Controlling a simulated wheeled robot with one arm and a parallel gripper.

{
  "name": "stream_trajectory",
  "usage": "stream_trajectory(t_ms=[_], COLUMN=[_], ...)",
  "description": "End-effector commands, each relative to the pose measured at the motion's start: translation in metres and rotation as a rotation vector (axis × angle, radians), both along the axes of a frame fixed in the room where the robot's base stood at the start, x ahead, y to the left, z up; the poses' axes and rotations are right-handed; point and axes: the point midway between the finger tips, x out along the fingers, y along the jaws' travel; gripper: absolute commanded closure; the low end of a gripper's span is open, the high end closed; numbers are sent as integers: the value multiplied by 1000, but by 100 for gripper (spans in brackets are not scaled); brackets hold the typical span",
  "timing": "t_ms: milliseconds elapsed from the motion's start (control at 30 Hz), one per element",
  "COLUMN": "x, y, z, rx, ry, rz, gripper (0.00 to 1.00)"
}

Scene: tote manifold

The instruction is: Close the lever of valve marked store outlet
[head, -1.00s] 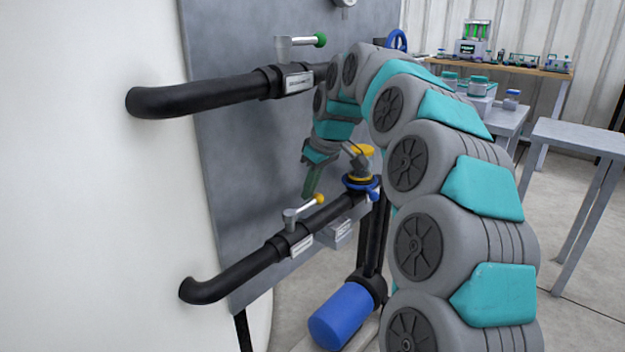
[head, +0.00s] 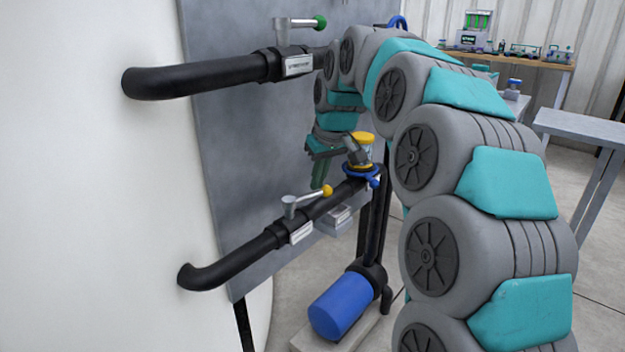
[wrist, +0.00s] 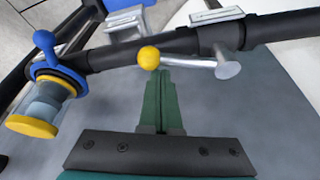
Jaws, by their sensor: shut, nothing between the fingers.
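Two lever valves show in the head view. The lower valve has a lever with a yellow ball knob (head: 327,191) lying roughly along its black pipe, and a pale plate (head: 301,233). The upper valve has a lever with a green knob (head: 320,22), also roughly along its pipe, and a plate (head: 299,66). The lettering is too small to read, so I cannot tell which is the store outlet. My gripper (wrist: 160,85) is shut and empty, its fingertips close beside the yellow knob (wrist: 148,57) in the wrist view. I cannot tell whether they touch.
A yellow-capped fitting with a blue collar (head: 361,153) is on the lower pipe right of my gripper. A grey panel (head: 235,150) stands behind the pipes. A white tank (head: 90,220) fills the left. A blue motor (head: 341,305) sits below, and a grey table (head: 585,127) at right.

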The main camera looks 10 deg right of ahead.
Motion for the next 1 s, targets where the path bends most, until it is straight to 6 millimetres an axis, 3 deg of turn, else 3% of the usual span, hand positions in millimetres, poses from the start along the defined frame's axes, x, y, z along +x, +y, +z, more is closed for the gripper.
stream_trajectory(t_ms=[500, 1000], x=[-39, -73], y=[-10, 1], z=[0, 1], rx=[-5, -4], ry=[-2, -2], rz=[-494, -956], gripper=[100, 100])
